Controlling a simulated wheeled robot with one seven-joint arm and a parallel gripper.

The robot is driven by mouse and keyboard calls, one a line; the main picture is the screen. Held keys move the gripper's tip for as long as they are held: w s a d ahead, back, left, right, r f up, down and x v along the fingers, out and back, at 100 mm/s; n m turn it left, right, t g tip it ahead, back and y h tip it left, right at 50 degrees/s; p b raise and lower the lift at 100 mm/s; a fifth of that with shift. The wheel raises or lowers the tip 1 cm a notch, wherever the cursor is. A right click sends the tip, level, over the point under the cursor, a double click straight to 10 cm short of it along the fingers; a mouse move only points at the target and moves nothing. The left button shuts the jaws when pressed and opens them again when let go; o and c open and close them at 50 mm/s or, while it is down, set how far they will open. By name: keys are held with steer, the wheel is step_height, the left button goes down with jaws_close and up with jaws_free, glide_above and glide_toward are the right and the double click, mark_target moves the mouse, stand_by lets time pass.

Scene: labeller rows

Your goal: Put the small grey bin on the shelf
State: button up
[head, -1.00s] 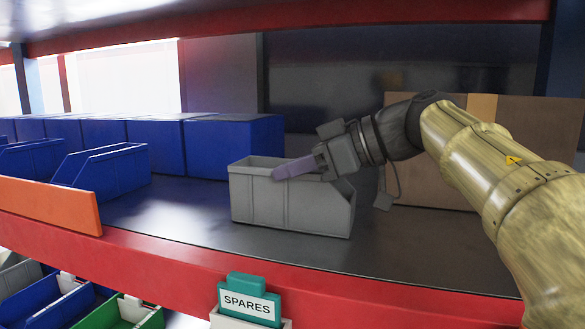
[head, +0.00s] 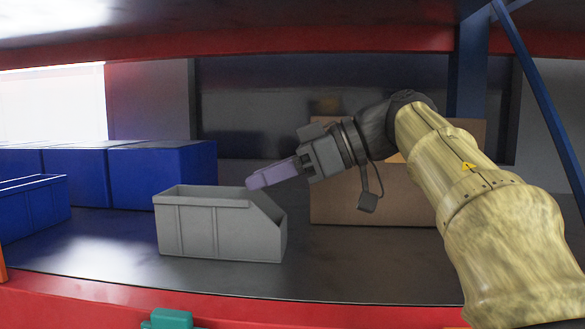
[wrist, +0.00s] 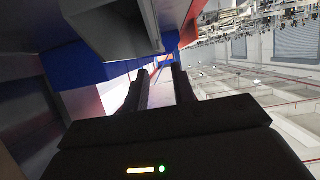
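The small grey bin (head: 218,232) stands upright on the dark shelf (head: 365,268), its lower cut-away side toward the right. My gripper (head: 254,182) is above the bin's right part, pointing left, its purple fingers near the far rim in the picture. It holds nothing. In the wrist view the two dark fingers of my gripper (wrist: 160,82) are apart with a clear gap between them. The grey bin (wrist: 112,28) shows at the top of that view, beside the fingers and not between them.
Blue bins (head: 160,175) stand in a row at the left of the shelf. A cardboard box (head: 340,205) is behind my gripper. The red shelf edge (head: 250,305) runs along the front, with a green tag (head: 172,319) below. Shelf to the bin's right is bare.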

steer(key=v, duration=0.4)
